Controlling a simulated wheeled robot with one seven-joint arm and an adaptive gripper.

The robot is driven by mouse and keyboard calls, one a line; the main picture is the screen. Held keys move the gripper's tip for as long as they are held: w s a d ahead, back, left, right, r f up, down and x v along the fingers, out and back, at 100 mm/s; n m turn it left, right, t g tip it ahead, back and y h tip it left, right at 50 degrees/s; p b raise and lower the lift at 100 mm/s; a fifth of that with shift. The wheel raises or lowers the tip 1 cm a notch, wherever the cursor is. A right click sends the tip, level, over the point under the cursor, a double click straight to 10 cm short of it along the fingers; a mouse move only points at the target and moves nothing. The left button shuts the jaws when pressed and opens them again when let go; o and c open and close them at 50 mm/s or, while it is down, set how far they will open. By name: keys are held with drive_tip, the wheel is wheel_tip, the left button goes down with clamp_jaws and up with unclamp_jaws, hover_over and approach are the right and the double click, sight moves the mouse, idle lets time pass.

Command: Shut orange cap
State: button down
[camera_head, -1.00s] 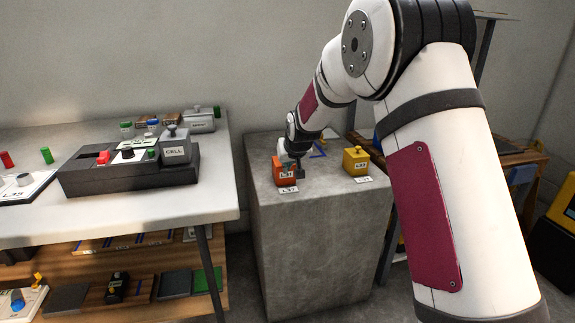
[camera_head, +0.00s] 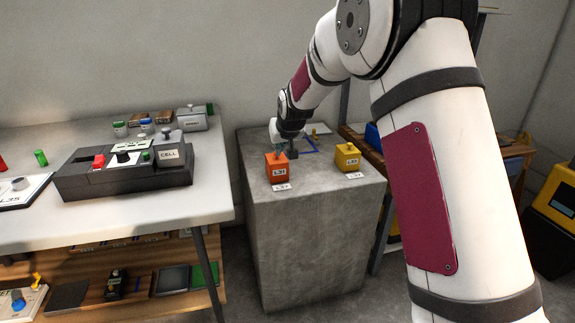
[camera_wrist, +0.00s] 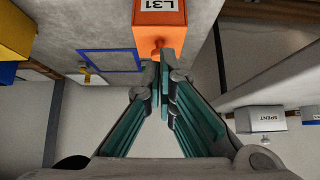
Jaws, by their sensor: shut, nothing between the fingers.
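The orange box (camera_head: 277,170), labelled L31, stands near the left edge of the grey pedestal (camera_head: 312,225). In the wrist view the orange box (camera_wrist: 163,30) is at the top centre, with a small orange knob-like part (camera_wrist: 157,49) on the side facing my gripper. My gripper (camera_wrist: 164,62) is shut and empty, its tips close to that part; I cannot tell whether they touch it. In the head view my gripper (camera_head: 290,152) is just behind and above the box, partly hidden by it. Whether the cap is fully shut is too small to tell.
A yellow box (camera_head: 347,158) stands to the right on the pedestal. The white table (camera_head: 120,215) with a dark CELL device (camera_head: 125,180) is to the left, across a gap.

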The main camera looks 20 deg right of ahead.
drive_tip(key=s+f+p, duration=0.1)
drive_tip(key=s+f, duration=0.2)
drive_tip(key=s, duration=0.6)
drive_tip(key=s+r+g, duration=0.2)
drive_tip(key=s+r, duration=0.3)
drive_tip(key=s, duration=0.6)
drive_tip(key=s+r+g, duration=0.1)
drive_tip(key=s+r, duration=0.5)
drive_tip(key=s, duration=0.5)
drive_tip(key=s+g, duration=0.5)
drive_tip(key=s, duration=2.4)
wheel_tip(320, 180, up, 31)
drive_tip(key=t+p, duration=0.4)
drive_tip(key=p, duration=2.4)
drive_tip(key=shift+d+f, duration=0.2)
drive_tip(key=shift+d, duration=0.15)
drive_tip(key=c, duration=2.3)
unclamp_jaws()
drive_tip(key=shift+w, duration=0.1)
